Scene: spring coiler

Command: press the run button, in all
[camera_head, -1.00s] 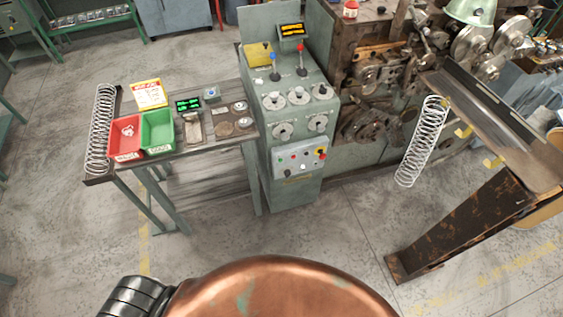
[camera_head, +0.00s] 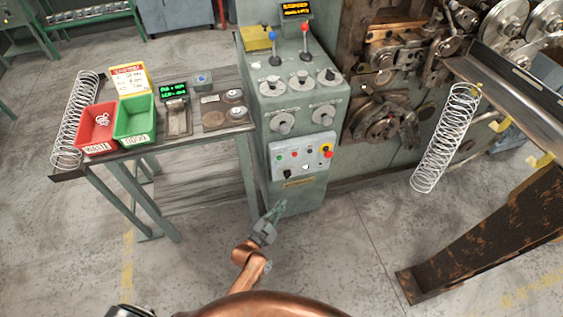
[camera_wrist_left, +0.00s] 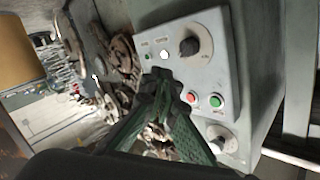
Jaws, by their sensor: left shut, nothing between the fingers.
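A grey control panel (camera_head: 303,153) with small buttons is on the front of the green cabinet. It carries a green button (camera_head: 280,157), a red button (camera_head: 294,155), a white one and a red emergency stop on yellow (camera_head: 326,151). In the left wrist view the green button (camera_wrist_left: 215,101) and red button (camera_wrist_left: 191,97) show sideways, with a black knob (camera_wrist_left: 188,46). The labels are too small to read, so I cannot tell which is run. My left gripper (camera_head: 280,207) is shut and empty, below and in front of the panel, apart from it. My right gripper is not in view.
A side table with a red bin (camera_head: 97,125), a green bin (camera_head: 135,118) and a large spring (camera_head: 75,120) stands left of the cabinet. The coiling machine and a rusty-legged chute (camera_head: 530,95) with a hanging spring (camera_head: 446,138) are at right. Floor before the cabinet is clear.

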